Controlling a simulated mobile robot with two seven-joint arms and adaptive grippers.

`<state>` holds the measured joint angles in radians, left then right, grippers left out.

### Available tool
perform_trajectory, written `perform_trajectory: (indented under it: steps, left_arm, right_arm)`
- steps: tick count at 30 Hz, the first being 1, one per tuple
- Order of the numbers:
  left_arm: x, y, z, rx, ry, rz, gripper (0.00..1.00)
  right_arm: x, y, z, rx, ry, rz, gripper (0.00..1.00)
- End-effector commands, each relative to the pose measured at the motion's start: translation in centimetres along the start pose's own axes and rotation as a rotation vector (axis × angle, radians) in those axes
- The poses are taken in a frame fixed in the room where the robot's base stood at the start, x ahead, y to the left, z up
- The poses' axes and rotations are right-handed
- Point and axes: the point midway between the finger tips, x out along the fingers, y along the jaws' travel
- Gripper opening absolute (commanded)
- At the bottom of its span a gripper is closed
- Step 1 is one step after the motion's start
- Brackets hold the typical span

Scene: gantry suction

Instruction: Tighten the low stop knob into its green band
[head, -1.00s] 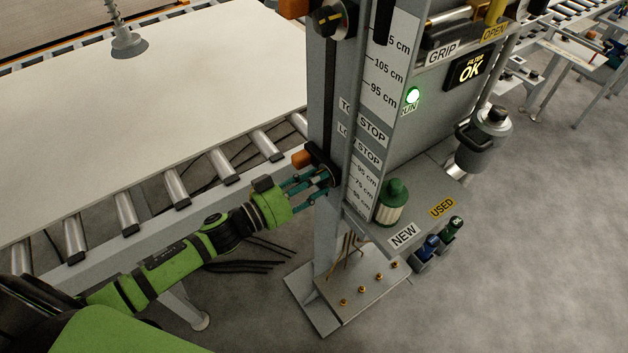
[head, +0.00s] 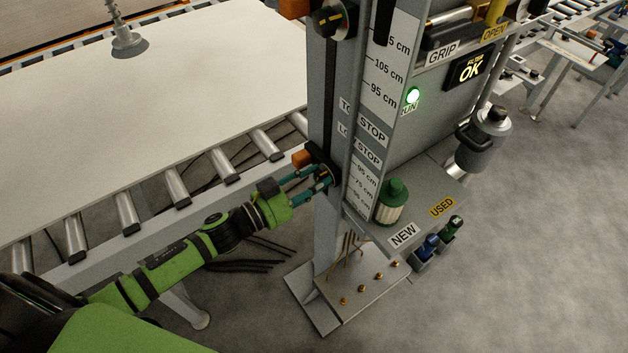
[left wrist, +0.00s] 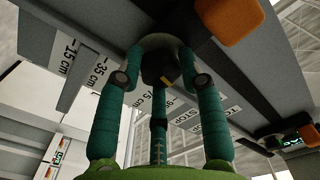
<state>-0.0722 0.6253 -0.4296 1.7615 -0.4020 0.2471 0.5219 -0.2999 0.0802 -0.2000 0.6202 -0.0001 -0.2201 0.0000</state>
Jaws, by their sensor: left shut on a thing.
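The low stop knob (left wrist: 158,66) is dark with a small yellow mark, and sits on the front of the grey post. In the head view the knob (head: 325,174) is largely covered by my fingers. My left gripper (head: 318,183) is shut on it, its teal fingers spread around the rim; they also show in the left wrist view (left wrist: 160,84). An orange block (head: 302,159) of the low stop is just beside the knob. I cannot make out the knob's green band or where its mark stands against it. My right gripper is not in view.
The grey post (head: 327,235) carries a height scale (head: 366,180). A second knob (head: 331,18) is higher up. A shelf (head: 425,187) right of the post holds a green-capped filter (head: 391,203). A roller conveyor (head: 175,188) with a large pale board (head: 150,100) lies left.

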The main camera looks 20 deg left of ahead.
Motion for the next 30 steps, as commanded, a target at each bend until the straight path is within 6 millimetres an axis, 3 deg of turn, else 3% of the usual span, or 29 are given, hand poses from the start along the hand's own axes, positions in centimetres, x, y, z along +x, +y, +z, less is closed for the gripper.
perform_trajectory:
  steps: [20, 21, 22, 23, 30]
  left_arm:
    - [0.09, -0.10, -0.29, 0.082, 0.007, -0.001, 0.06]
    - [0.09, -0.10, -0.30, 0.081, 0.007, -0.001, 0.46]
    - [0.09, -0.10, -0.29, 0.081, 0.007, -0.001, 0.58]
    - [0.09, -0.10, -0.28, 0.081, 0.007, -0.001, 0.62]
    - [0.04, -0.04, -0.14, 0.080, 0.003, -0.001, 0.62]
  right_arm:
    - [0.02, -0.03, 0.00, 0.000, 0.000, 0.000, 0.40]
    - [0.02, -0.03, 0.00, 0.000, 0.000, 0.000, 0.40]
    - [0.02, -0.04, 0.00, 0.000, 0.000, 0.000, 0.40]
    - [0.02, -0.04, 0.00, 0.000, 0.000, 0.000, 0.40]
    - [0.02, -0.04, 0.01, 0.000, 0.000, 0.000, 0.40]
